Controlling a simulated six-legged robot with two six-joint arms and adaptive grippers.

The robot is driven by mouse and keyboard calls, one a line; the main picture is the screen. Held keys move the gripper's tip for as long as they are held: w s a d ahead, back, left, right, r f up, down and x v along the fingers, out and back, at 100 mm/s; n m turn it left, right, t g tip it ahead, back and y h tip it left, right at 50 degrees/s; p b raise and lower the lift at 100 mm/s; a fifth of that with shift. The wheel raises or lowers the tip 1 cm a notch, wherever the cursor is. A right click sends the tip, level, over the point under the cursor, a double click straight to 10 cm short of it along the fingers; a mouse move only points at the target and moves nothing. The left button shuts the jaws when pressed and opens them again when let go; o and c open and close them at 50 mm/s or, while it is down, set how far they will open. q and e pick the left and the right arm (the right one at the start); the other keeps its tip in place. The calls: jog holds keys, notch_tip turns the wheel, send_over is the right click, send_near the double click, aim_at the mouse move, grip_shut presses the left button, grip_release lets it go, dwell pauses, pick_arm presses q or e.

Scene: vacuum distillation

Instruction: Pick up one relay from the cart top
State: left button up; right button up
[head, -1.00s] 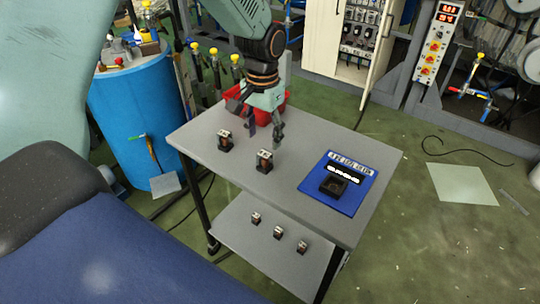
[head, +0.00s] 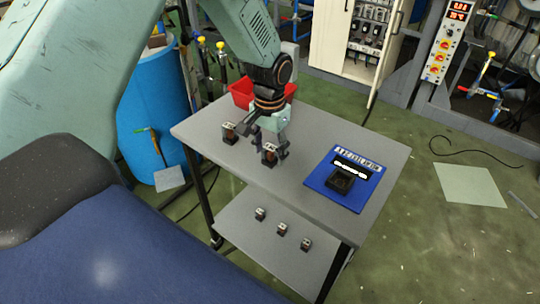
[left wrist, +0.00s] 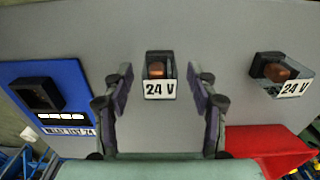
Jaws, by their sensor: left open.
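Two relays stand on the grey cart top (head: 330,135). The nearer relay (head: 270,157) is partly hidden by my left gripper (head: 268,147) in the head view. The other relay (head: 229,134) stands to its left, close to the gripper's far side. In the left wrist view, my left gripper (left wrist: 160,78) is open, and the nearer relay (left wrist: 160,74), with a white "24 V" label, shows centred between the fingertips, with a gap on each side. The other relay (left wrist: 282,73), also marked "24 V", stands to the right, outside the fingers. My right gripper is not in view.
A blue panel (head: 318,183) with a black socket block (head: 341,181) lies at the right of the cart top. A red bin (head: 241,91) is at the back edge. Several small relays sit on the lower shelf (head: 245,238). A blue barrel (head: 150,110) stands left of the cart.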

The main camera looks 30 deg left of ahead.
pick_arm(q)
jog(key=shift+c, duration=0.3)
grip_shut()
